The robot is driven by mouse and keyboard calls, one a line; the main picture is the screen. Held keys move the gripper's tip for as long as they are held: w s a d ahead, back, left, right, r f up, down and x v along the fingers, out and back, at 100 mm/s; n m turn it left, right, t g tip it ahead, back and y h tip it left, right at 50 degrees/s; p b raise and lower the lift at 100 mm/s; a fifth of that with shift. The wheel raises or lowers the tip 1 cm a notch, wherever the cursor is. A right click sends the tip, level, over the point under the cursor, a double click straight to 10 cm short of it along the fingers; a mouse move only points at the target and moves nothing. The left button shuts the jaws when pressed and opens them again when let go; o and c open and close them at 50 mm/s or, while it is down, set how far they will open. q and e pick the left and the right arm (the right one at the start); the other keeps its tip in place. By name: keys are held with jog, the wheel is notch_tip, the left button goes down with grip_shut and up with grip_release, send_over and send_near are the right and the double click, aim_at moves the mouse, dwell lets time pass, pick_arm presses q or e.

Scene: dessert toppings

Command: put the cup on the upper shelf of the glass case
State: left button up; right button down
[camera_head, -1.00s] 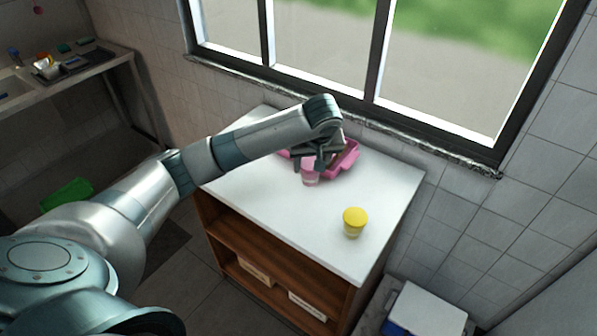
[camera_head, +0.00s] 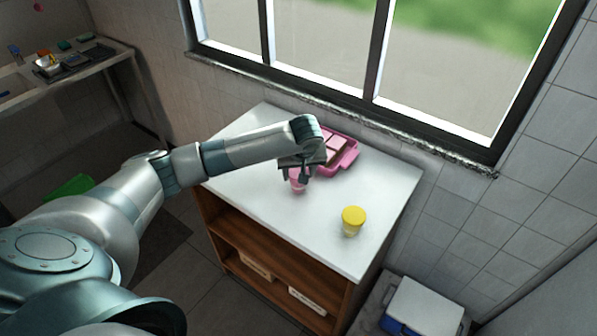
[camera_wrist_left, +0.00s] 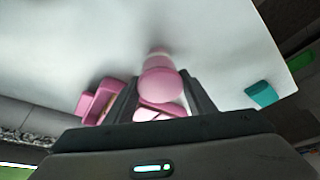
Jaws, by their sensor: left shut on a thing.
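A small pink cup (camera_head: 297,184) is over the white counter top, left of the pink tray. My left gripper (camera_head: 296,174) reaches it from above and is shut on it. In the left wrist view the cup (camera_wrist_left: 160,84) sits between the two dark fingers. The arm and gripper hide part of the cup in the head view. I cannot tell how far its bottom is above the counter. No glass case shows in these frames. My right gripper is not in view.
A pink tray (camera_head: 350,161) with compartments lies at the back of the counter (camera_head: 262,205). A yellow-lidded cup (camera_head: 353,220) stands at the front right. The cabinet below has open wooden shelves (camera_head: 255,245). A window is behind; a blue-and-white box (camera_head: 425,307) is at lower right.

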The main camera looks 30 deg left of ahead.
pick_arm(q)
jog(key=shift+f, duration=0.35)
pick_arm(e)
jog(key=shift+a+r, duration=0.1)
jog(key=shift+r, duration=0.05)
pick_arm(q)
jog(key=shift+f, duration=0.15)
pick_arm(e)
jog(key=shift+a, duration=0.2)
pick_arm(q)
jog(key=o, duration=1.1)
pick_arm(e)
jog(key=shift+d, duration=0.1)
